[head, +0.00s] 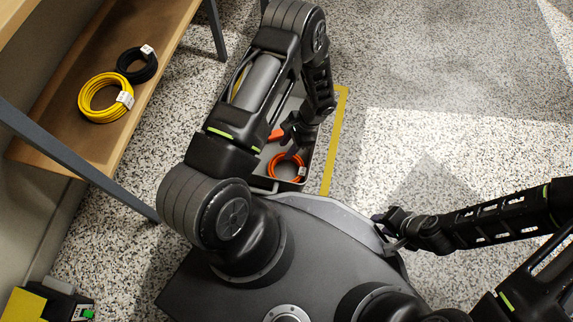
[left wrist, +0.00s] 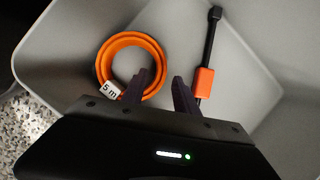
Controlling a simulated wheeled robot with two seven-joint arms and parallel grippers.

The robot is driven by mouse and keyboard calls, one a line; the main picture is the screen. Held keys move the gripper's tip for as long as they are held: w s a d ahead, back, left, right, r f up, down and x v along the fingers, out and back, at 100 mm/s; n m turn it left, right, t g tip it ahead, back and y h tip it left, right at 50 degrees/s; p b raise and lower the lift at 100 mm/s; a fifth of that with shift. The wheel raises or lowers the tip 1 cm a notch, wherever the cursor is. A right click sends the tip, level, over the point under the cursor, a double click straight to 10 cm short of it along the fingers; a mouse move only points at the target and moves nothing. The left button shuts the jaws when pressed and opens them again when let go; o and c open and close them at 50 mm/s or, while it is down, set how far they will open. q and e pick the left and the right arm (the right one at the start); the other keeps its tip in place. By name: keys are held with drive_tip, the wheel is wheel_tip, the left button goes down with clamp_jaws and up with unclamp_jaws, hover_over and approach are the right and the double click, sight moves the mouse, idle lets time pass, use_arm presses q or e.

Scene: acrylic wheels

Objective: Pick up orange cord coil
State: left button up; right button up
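The orange cord coil (head: 286,167) lies in a grey bin on the floor, partly framed by my left arm in the head view. It also shows in the left wrist view (left wrist: 128,62) as an orange ring with a white "5 m" tag. My left gripper (head: 293,131) is over the bin. In the left wrist view its two dark fingers (left wrist: 167,85) are apart, with nothing seen between them; the left finger overlaps the coil's right edge in the picture. I cannot tell whether it touches. My right gripper (head: 388,228) is beside my base, away from the coil; its finger opening is unclear.
The grey bin (head: 318,165) has raised walls around the coil. A black tool with an orange part (left wrist: 203,82) lies in it, right of the fingers. A wooden shelf (head: 60,112) at left holds a yellow coil (head: 84,97) and a black coil (head: 151,67). Yellow tape (head: 334,140) marks the floor.

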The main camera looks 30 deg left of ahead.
sight(283, 155)
use_arm(q)
drive_tip(key=b+x, duration=0.1)
drive_tip(key=x, duration=0.3)
drive_tip(key=shift+w, duration=0.1)
drive_tip(key=shift+c, duration=0.3)
clamp_jaws()
idle(1.3)
